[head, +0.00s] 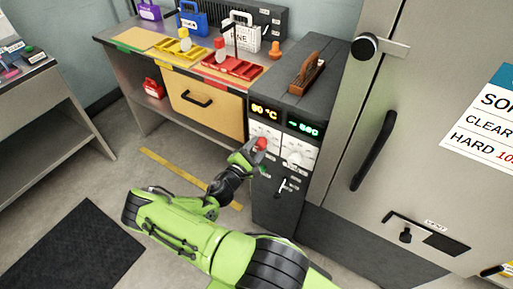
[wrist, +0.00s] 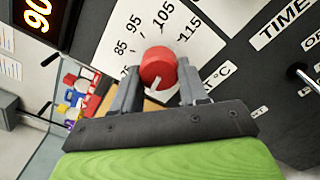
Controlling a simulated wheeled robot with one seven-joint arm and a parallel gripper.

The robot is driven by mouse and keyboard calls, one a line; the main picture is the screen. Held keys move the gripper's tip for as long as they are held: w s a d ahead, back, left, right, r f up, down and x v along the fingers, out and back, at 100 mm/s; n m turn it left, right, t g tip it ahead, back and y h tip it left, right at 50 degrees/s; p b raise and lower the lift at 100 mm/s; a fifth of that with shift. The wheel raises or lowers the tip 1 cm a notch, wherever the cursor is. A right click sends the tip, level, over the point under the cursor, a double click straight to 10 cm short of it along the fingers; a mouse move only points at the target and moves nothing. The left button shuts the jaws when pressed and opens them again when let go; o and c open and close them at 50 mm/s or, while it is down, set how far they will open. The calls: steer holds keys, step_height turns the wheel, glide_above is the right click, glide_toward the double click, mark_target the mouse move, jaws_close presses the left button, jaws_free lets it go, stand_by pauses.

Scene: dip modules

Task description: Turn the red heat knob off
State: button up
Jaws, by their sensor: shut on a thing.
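The red heat knob (wrist: 158,68) sits on a white dial plate marked 85, 95, 105 and 115 in the wrist view. In the head view the red knob (head: 261,144) shows on the front of the dark machine (head: 276,207), below an amber display (head: 264,111) that reads about 90 °C. My gripper (wrist: 155,85) is shut on the red knob, with one finger on each side of it. In the head view my gripper (head: 254,150) is at the machine's front. A white mark on the knob points toward the lower left in the wrist view.
A white timer dial (head: 297,153) is right of the red knob, under a green display (head: 303,128). A small lever (head: 281,187) is below. A large cabinet door with a black handle (head: 373,150) stands close right. The floor at left is open.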

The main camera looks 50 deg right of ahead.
steer(key=shift+f, duration=0.1)
steer(key=o, duration=1.1)
steer(key=shift+c, duration=0.2)
steer(key=s+a+p, duration=0.1)
steer(key=a, duration=1.4)
steer(key=shift+s+a, duration=0.2)
steer(key=shift+a, duration=0.2)
